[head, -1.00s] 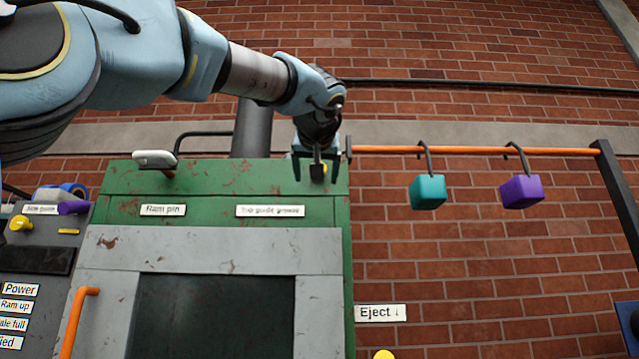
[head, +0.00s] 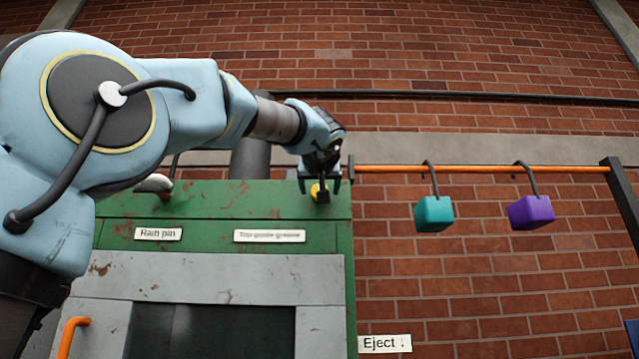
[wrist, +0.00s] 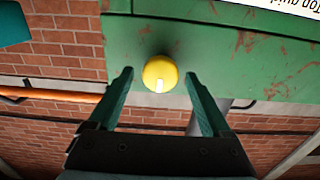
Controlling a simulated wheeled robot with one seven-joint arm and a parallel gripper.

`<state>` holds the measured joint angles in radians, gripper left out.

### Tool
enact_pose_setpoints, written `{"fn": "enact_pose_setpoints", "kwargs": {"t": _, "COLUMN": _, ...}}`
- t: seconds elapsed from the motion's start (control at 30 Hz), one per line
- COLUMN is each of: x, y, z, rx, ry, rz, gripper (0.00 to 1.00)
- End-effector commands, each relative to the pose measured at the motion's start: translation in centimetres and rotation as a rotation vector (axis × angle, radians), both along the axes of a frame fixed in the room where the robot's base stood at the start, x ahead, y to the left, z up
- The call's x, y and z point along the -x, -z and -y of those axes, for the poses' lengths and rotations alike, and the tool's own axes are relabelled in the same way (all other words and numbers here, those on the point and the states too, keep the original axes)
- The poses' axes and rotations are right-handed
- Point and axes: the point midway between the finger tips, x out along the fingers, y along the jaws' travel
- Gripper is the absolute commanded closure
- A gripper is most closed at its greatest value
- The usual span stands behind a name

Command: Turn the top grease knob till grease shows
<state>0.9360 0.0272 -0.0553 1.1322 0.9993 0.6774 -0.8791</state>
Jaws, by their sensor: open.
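The top grease knob (wrist: 160,73) is a round yellow knob with a pale mark, on the green panel (wrist: 215,60) of the machine. In the head view the yellow knob (head: 318,190) shows at the panel's upper right corner, partly covered by my gripper. My gripper (wrist: 160,82) is open, with one finger on each side of the knob and a gap showing at both sides. In the head view my gripper (head: 320,185) hangs over the knob. The "Top guide grease" label (head: 269,236) is on the panel to the lower left. No grease is visible.
An orange rail (head: 480,169) runs right from beside the gripper, with a teal block (head: 434,213) and a purple block (head: 531,212) hanging on hooks. A brick wall is behind.

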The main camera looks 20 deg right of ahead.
Motion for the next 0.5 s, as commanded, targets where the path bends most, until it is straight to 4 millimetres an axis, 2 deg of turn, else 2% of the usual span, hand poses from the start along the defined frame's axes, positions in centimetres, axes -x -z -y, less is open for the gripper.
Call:
{"fn": "enact_pose_setpoints", "kwargs": {"t": 0.27, "x": -0.15, "y": 0.07, "z": 0.05, "rx": 0.0, "ry": 0.0, "rz": 0.0, "gripper": 0.17}}
{"fn": "enact_pose_setpoints", "kwargs": {"t": 0.5, "x": -0.13, "y": 0.05, "z": 0.05, "rx": 0.0, "ry": 0.0, "rz": 0.0, "gripper": 0.43}}
